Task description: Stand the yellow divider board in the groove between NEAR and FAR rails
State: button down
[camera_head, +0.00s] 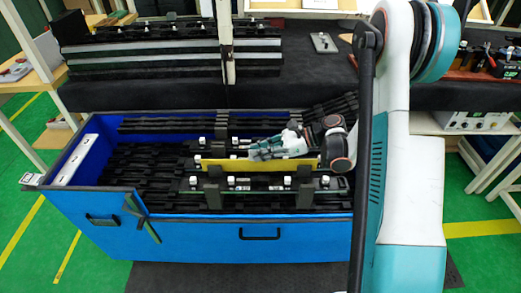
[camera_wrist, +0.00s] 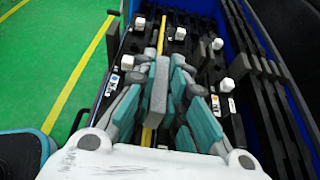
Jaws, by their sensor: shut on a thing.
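The yellow divider board (camera_head: 222,164) stands on edge, lengthwise between two dark rails inside the blue crate. The near rail (camera_head: 255,187) and the far rail (camera_head: 215,146) carry white blocks; I cannot read any NEAR or FAR marking. My gripper (camera_head: 262,153) reaches in from the right and is shut on the board's upper part. In the wrist view the board (camera_wrist: 162,36) shows as a thin yellow strip between the rails, and a grey block sits between the teal-and-grey fingers (camera_wrist: 158,90). The board's lower edge and the groove are hidden, so I cannot tell whether it is seated.
The blue crate (camera_head: 215,238) surrounds the rails, with several black slatted parts (camera_head: 140,165) lying inside. Dark upright brackets (camera_head: 214,195) rise at the near rail. A dark bench (camera_head: 300,95) stands behind. Green floor (camera_wrist: 50,60) lies clear beside the crate.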

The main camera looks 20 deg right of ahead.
jog(key=shift+f, duration=1.15)
jog(key=c, duration=1.5)
grip_release()
jog(key=shift+c, duration=0.2)
jog(key=v, duration=1.2)
